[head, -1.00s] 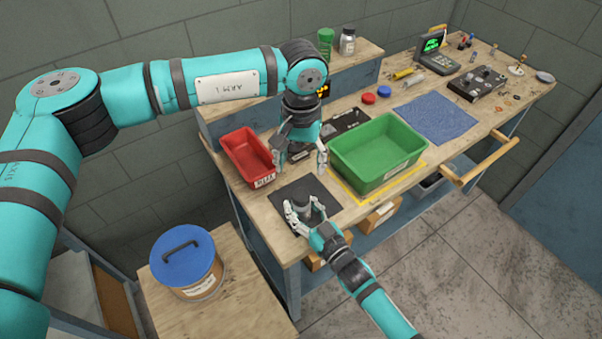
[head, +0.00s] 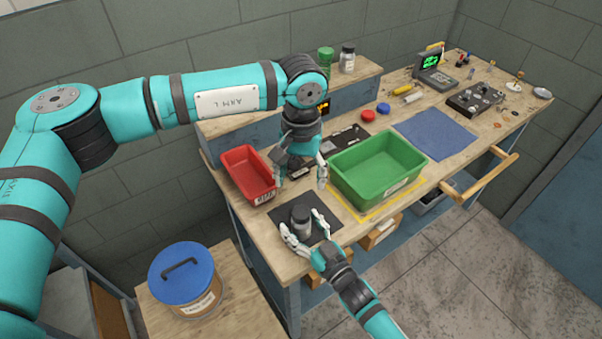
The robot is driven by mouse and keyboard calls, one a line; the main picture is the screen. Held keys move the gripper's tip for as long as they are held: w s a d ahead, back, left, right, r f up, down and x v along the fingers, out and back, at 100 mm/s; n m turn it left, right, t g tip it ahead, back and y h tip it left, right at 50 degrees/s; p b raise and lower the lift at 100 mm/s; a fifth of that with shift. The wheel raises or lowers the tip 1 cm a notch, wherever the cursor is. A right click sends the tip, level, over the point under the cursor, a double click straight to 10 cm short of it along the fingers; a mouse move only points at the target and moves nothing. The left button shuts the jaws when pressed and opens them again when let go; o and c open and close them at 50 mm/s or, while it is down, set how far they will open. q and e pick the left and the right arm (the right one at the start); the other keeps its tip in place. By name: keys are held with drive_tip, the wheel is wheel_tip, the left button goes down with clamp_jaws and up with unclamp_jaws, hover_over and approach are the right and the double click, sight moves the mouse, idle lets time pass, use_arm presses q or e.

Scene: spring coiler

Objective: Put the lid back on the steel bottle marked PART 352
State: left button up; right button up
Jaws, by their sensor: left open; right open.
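The red bin (head: 246,172) and green bin (head: 378,166) flank my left gripper. A green jar (head: 326,60) and another bottle (head: 347,60) stand on the shelf. The blue cloth (head: 436,134) is bare.

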drive_tip(key=v, duration=1.1)
drive_tip(key=shift+s+d, duration=0.2)
